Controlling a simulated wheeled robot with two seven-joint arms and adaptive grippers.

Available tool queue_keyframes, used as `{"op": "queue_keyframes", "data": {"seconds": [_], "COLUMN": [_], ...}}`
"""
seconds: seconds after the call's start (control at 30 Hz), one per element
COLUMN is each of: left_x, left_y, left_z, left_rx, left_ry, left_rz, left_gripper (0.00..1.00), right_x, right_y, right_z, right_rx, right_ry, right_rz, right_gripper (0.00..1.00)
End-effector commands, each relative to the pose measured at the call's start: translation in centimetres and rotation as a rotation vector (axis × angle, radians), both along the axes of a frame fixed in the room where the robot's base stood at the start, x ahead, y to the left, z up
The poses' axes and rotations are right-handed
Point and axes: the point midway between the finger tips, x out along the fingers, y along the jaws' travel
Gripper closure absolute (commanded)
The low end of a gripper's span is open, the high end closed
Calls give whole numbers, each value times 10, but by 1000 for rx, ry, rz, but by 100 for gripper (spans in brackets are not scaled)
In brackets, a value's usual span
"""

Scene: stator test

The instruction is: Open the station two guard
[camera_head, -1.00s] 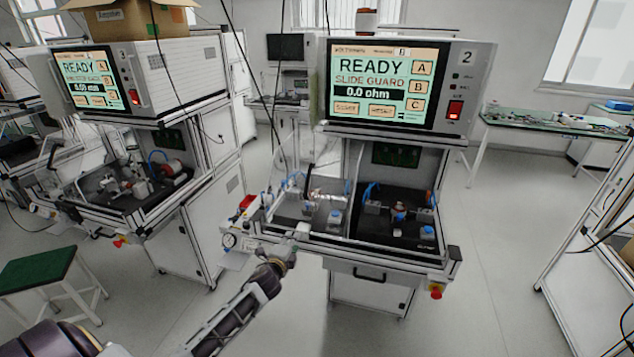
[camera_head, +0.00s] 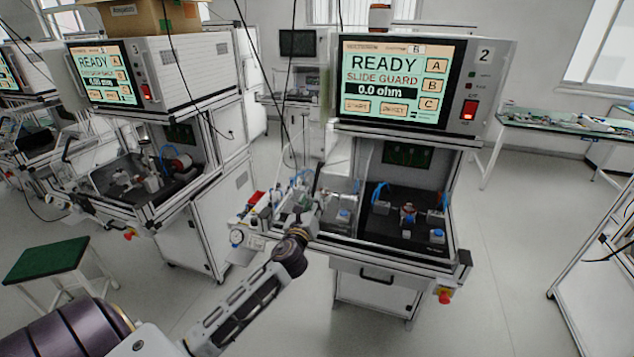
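Station two (camera_head: 405,88) stands at centre right, with "READY", "SLIDE GUARD" and "0.0 ohm" on its screen. Its guard looks like a clear panel (camera_head: 364,165) over the left half of the work bay; its outline is faint. The right half of the bay (camera_head: 425,215) shows uncovered, with a dark floor and fixtures. My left arm comes in from the lower left. My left gripper (camera_head: 317,203) is at the left front part of the bay, by the guard. It is small and blends with the fixtures, so its fingers and any contact are unclear. My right gripper is out of view.
A similar station (camera_head: 150,75) with a cardboard box on top stands to the left. A green-topped stool (camera_head: 45,258) is at lower left. A red button (camera_head: 445,296) and drawer handle (camera_head: 376,276) are on station two's front. Floor to its right is clear.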

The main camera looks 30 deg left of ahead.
Motion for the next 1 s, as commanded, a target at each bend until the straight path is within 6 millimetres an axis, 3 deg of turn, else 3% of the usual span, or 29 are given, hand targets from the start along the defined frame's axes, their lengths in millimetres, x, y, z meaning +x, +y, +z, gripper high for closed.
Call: {"op": "queue_keyframes", "data": {"seconds": [0.5,1.0], "left_x": [-3,-2], "left_y": [8,8], "left_z": [-3,-3], "left_rx": [419,447], "left_ry": [172,182], "left_rz": [40,40], "left_gripper": [65,65], "right_x": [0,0], "right_y": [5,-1], "right_z": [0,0], "right_rx": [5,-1], "right_ry": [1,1], "right_rz": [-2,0], "right_gripper": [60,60]}}
